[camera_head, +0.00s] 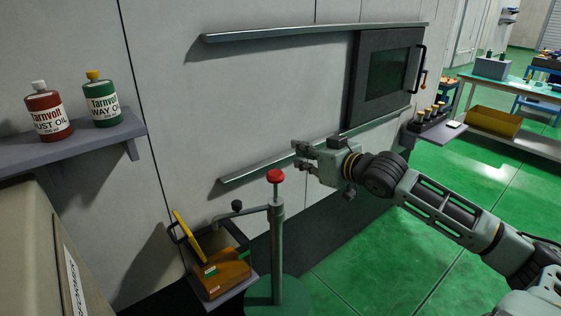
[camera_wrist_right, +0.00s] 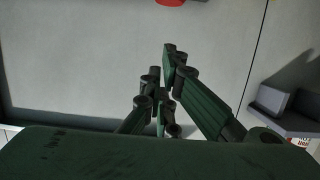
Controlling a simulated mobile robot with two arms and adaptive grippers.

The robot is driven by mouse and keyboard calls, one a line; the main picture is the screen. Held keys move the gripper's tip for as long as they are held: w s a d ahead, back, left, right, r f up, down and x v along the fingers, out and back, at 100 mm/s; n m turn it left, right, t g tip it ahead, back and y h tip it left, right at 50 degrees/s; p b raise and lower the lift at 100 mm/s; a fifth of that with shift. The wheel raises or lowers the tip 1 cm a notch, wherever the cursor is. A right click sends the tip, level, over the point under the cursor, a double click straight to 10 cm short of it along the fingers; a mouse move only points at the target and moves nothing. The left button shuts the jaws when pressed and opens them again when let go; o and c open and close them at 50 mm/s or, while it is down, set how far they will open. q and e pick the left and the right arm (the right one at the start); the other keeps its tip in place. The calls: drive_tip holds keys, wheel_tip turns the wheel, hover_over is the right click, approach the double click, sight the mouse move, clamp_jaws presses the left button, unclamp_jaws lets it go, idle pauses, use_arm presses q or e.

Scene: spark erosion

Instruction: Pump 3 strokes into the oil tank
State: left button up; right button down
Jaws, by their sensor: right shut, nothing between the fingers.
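A grey-green post (camera_head: 277,245) stands at the lower middle of the head view, with a red knob (camera_head: 275,176) on top. Left of the post is a tray holding an orange-brown box (camera_head: 222,274) and a raised yellow flap (camera_head: 188,236); I cannot tell which part is the oil tank. My right gripper (camera_head: 299,154) is shut and empty, up and right of the red knob and apart from it. Its fingers (camera_wrist_right: 168,75) show in the wrist view, below a red part (camera_wrist_right: 170,2) at the top edge.
A shelf (camera_head: 70,148) at left holds a red oil bottle (camera_head: 47,112) and a green oil bottle (camera_head: 103,101). A grey wall with metal rails (camera_head: 310,32) and a dark windowed door (camera_head: 387,72) stands behind.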

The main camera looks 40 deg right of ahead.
drive_tip(key=w, duration=0.2)
drive_tip(key=p, duration=0.3)
hover_over(280, 175)
drive_tip(key=shift+w+f, duration=0.2)
drive_tip(key=shift+f, duration=0.8)
wheel_tip(280, 175, down, 3)
drive_tip(key=shift+s+r+p, duration=0.1)
drive_tip(key=shift+p, duration=0.3)
drive_tip(key=shift+s+d+f, duration=0.1)
drive_tip(key=shift+f, duration=0.55)
